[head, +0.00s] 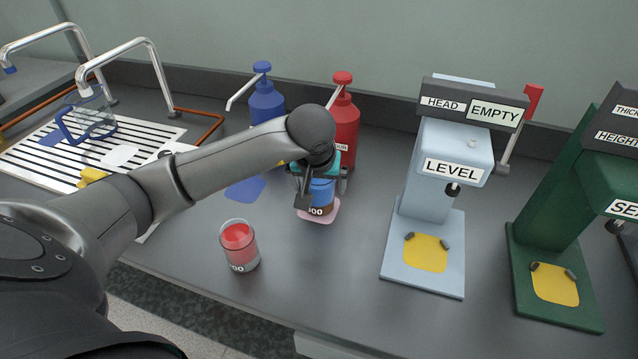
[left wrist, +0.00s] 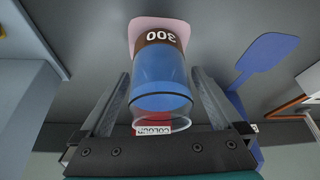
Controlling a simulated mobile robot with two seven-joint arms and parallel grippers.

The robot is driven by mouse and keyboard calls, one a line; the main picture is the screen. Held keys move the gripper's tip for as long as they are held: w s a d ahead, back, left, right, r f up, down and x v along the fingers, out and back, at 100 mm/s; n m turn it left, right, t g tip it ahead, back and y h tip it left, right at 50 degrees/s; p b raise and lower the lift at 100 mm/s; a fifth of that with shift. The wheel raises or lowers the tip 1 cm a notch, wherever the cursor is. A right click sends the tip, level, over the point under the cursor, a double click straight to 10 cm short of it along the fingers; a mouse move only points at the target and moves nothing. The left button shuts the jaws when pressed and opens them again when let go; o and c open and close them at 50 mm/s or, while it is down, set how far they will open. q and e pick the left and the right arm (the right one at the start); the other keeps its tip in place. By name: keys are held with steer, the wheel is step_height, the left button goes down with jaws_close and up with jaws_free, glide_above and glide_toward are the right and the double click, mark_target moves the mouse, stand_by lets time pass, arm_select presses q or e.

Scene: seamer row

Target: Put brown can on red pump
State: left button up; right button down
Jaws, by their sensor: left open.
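The brown can (head: 321,196) is a clear can with blue contents and a brown band marked 300. It stands upright on the pink pad (head: 328,215) in front of the red pump (head: 345,118). In the left wrist view the can (left wrist: 160,75) sits between the two fingers, its brown band toward the pink pad (left wrist: 150,22). My left gripper (head: 322,186) is open, with its fingers on either side of the can; gaps show beside it. The gripper partly hides the can and the red pump's lower part. My right gripper is not in view.
A glass with red contents (head: 239,248) stands at the front. A blue pump (head: 266,103) with a blue pad (head: 245,188) is at the back left. The light blue LEVEL machine (head: 430,190) and a green machine (head: 545,220) stand to the right. A jug (head: 92,115) sits on a striped rack.

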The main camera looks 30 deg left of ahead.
arm_select(q)
steer(key=shift+r, duration=0.2)
steer(key=p+v, duration=0.1)
steer(key=v, duration=0.5)
steer(key=shift+r+p, duration=0.25)
steer(key=shift+p, duration=0.15)
steer(key=p+v, duration=0.1)
steer(key=v, duration=0.4)
steer(key=shift+s+r, duration=0.15)
steer(key=shift+r, duration=0.05)
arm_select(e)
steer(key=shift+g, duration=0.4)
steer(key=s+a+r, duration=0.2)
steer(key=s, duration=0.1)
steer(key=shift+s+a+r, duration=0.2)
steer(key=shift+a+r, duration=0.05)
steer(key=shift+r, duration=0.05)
arm_select(q)
steer(key=shift+d, duration=0.1)
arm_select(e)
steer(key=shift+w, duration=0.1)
